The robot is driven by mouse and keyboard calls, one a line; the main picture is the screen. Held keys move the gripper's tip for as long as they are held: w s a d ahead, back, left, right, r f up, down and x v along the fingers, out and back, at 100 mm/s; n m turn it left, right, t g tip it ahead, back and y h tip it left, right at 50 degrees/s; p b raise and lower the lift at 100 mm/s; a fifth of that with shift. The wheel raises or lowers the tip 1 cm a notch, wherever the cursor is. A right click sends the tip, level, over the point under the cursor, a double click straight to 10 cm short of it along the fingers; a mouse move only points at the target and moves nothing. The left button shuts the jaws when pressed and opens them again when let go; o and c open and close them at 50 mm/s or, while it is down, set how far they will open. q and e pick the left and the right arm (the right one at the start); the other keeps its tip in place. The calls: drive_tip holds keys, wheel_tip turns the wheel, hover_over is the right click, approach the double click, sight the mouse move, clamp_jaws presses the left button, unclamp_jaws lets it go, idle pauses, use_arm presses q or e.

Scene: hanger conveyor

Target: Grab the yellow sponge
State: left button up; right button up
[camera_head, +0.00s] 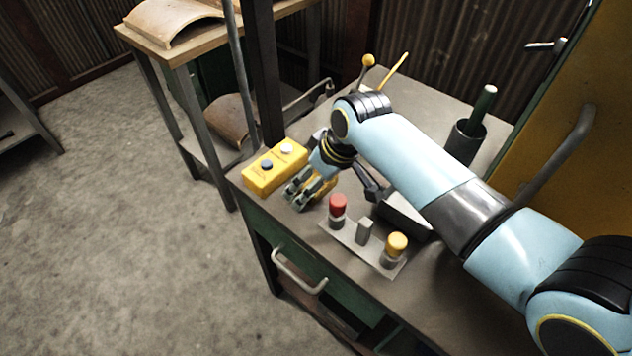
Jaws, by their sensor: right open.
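My right gripper (297,195) is open and reaches down to the left over the grey tabletop, near its front left corner. A yellow patch (325,188), which looks like the sponge, shows beside and partly behind its fingers. The fingers hide most of it, so I cannot tell whether they touch it or stand around it. My left gripper is not in view.
A yellow button box (275,168) stands just left of the gripper. A plate with a red knob (338,205) and a yellow knob (396,245) lies in front. A dark cup (464,146) stands at the back right. A wooden bench (180,48) is behind left.

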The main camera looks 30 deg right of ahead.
drive_tip(key=c, duration=0.9)
drive_tip(key=shift+r, duration=0.1)
drive_tip(key=shift+c, duration=0.2)
